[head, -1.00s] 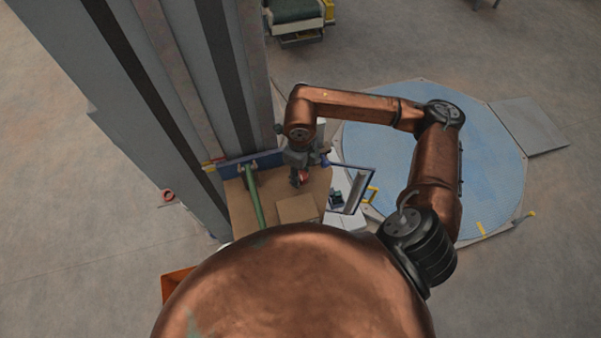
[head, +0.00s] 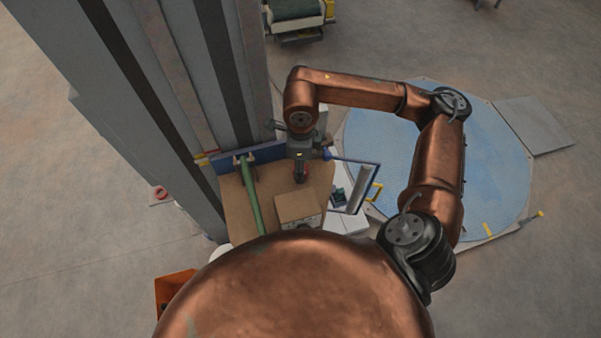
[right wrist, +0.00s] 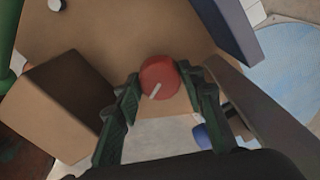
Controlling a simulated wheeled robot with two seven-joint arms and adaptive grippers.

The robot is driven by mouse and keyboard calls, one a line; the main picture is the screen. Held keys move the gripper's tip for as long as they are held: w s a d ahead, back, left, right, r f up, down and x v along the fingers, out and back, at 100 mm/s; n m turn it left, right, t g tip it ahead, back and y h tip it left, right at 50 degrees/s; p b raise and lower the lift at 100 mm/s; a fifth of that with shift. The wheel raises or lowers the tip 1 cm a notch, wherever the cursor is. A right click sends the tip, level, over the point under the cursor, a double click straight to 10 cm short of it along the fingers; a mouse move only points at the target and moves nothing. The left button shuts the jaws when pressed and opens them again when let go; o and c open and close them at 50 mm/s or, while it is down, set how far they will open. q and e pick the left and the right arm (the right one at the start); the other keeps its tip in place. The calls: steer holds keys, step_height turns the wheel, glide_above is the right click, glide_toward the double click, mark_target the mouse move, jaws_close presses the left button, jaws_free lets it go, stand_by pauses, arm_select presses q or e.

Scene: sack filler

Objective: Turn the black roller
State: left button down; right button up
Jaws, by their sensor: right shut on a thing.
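No black roller stands out in these views. A round red knob (right wrist: 160,72) with a white pointer line sits between my right gripper's fingertips in the right wrist view. My right gripper (right wrist: 160,84) is shut on the red knob, with one green-black finger on each side. The pointer line slants down to the left. My left gripper is not in view.
A brown table (head: 236,207) carries a green bar (head: 252,197) and a tan box (head: 298,207) near the knob. A blue rail (head: 267,153) runs along the back. A dark-edged frame (head: 374,185) stands at right, by a blue round platform (head: 490,180).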

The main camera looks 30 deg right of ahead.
steer(key=n+b, duration=0.3)
steer(key=b, duration=0.1)
steer(key=n+b, duration=0.8)
steer(key=shift+f, duration=0.25)
steer(key=n+b, duration=0.2)
steer(key=shift+n+b, duration=0.3)
steer(key=shift+n, duration=0.1)
steer(key=n+b, duration=0.1)
steer(key=n, duration=0.1)
steer(key=shift+r+n, duration=0.1)
steer(key=shift+n, duration=0.2)
steer(key=n+b, duration=0.1)
steer(key=n, duration=0.3)
steer(key=shift+n, duration=0.3)
steer(key=n+b, duration=0.1)
steer(key=n, duration=0.3)
steer(key=shift+r, duration=0.1)
steer(key=shift+n, duration=2.2)
steer(key=o, duration=1.2)
steer(key=shift+c, duration=0.2)
